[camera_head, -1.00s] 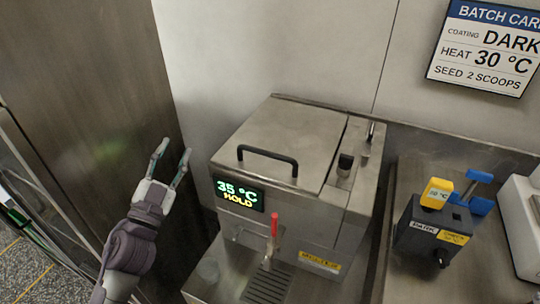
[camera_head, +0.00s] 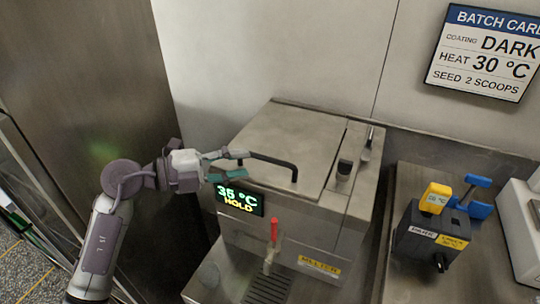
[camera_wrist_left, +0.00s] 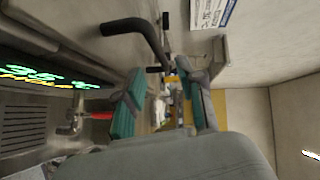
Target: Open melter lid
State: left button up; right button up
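The melter (camera_head: 340,215) is a steel box with a flat lid (camera_head: 290,133), which lies shut on top. A black bar handle (camera_head: 275,161) stands at the lid's front edge; it also shows in the left wrist view (camera_wrist_left: 142,36). My left gripper (camera_head: 229,165) is open at the handle's left end, above the display. In the left wrist view its teal-padded fingers (camera_wrist_left: 160,72) are apart, with the handle beyond their tips. They hold nothing; whether they touch the handle I cannot tell. My right gripper is not in view.
The melter's lit display (camera_head: 240,198) reads 35 °C HOLD. A red-handled tap (camera_head: 274,232) is on its front. A black knob (camera_head: 345,166) and a scoop (camera_head: 367,143) are right of the lid. A dark box (camera_head: 428,238) stands further right. A tall dark panel (camera_head: 90,80) is at left.

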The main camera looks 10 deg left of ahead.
aim_at(266, 161)
pick_arm(q)
jog(key=p+x, duration=0.1)
jog(key=x, duration=0.6)
jog(key=shift+w+d, duration=0.15)
jog(key=shift+d, duration=0.05)
jog(key=shift+f, duration=0.1)
grip_shut()
